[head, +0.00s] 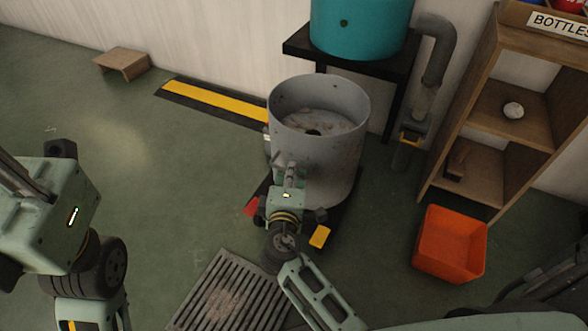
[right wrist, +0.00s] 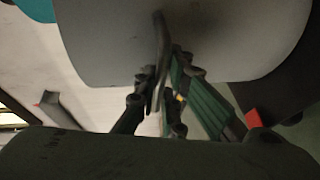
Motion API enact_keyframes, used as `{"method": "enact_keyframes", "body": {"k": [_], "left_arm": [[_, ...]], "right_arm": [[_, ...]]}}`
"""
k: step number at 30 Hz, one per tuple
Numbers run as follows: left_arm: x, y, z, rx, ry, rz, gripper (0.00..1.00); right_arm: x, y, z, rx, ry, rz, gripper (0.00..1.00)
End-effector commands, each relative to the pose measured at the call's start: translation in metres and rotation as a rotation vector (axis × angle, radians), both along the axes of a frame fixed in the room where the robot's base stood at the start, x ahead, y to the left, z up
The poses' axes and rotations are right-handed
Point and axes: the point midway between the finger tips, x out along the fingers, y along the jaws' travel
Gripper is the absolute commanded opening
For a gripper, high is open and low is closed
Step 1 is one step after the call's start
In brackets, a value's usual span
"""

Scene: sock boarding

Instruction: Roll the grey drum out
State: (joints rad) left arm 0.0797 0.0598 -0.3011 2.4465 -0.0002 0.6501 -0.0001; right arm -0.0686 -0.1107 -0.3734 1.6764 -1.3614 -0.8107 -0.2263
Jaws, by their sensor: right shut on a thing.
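The grey drum (head: 340,160) is an open-topped cylinder standing upright, with a stained inside. It stands on a low dark dolly (head: 345,205) with red and yellow corners. My right gripper (head: 287,172) is at the drum's near left side, shut. In the right wrist view its fingers (right wrist: 160,92) close around a thin upright grey handle (right wrist: 160,50) in front of the drum's wall (right wrist: 110,50). I cannot tell whether the handle belongs to the drum or the dolly. My left arm is at the left edge, away from the drum; its fingers do not show.
A teal tank (head: 360,30) stands on a black stand (head: 300,42) behind the drum, with a grey pipe (head: 437,60) beside it. A wooden shelf (head: 490,195) and an orange bin (head: 450,245) are at right. A floor grate (head: 230,295) lies in front.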

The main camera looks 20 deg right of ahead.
Motion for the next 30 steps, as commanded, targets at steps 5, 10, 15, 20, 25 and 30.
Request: {"method": "enact_keyframes", "body": {"k": [5,10,15,20,25,30], "left_arm": [[0.001,0.0,-0.001,0.001,0.002,0.0,0.15],[0.002,0.0,-0.001,0.001,0.002,0.0,0.15],[0.002,0.0,0.0,-0.001,-0.001,0.001,0.15],[0.002,0.0,0.001,-0.002,-0.003,0.001,0.15],[0.002,0.0,0.002,-0.002,-0.006,0.002,0.15],[0.001,0.0,0.001,-0.002,-0.005,0.002,0.15]], "right_arm": [[0.003,0.015,0.001,0.02,-0.008,0.033,0.0],[0.003,0.015,0.001,0.02,-0.008,0.033,0.09],[0.002,0.012,0.001,0.014,-0.007,0.028,0.24],[0.002,0.01,0.001,0.01,-0.006,0.024,0.27],[0.001,0.009,0.001,0.007,-0.006,0.023,0.27],[-0.012,0.015,0.003,0.008,-0.004,0.025,0.27]]}}
